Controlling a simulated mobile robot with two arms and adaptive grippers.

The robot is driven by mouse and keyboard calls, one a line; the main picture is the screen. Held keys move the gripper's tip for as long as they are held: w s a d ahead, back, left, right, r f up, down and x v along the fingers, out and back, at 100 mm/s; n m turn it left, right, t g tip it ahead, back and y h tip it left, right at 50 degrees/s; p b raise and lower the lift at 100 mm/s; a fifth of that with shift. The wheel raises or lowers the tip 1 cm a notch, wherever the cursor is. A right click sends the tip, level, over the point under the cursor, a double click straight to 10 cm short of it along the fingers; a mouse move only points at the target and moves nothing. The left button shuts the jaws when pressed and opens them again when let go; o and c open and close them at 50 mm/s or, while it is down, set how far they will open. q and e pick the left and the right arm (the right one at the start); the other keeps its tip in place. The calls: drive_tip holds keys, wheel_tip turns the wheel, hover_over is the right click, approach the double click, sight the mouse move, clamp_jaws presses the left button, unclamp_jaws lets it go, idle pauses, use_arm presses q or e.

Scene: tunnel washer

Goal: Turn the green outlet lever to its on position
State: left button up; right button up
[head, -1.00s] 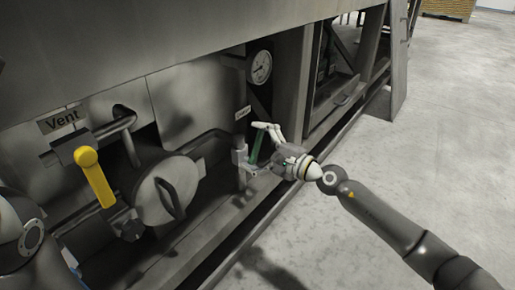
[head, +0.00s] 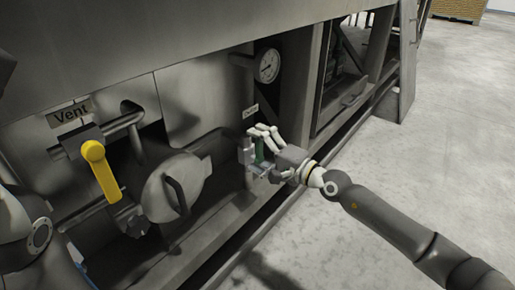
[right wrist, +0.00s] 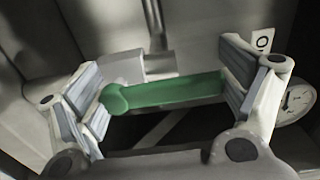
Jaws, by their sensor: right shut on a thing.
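The green outlet lever (head: 259,149) is on a grey valve body beside a vertical pipe, below a small white label (head: 251,111). My right gripper (head: 261,153) is around it, one finger above and one below. In the right wrist view the lever (right wrist: 165,92) spans the space between the finger pads, its rounded end at the left pads and its other end at the right pads. The gripper is shut on it. The valve body partly shows behind the lever. My left arm shows at the left edge of the head view; its gripper is not in view.
A yellow lever (head: 101,170) hangs below the "Vent" sign (head: 70,114) at the left. A round hatch (head: 172,189) with a handle is left of the outlet valve. A gauge (head: 268,66) is above it. Open concrete floor (head: 430,170) lies to the right.

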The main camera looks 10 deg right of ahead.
drive_tip(key=o, duration=1.2)
drive_tip(key=shift+c, duration=0.2)
drive_tip(key=v, duration=1.2)
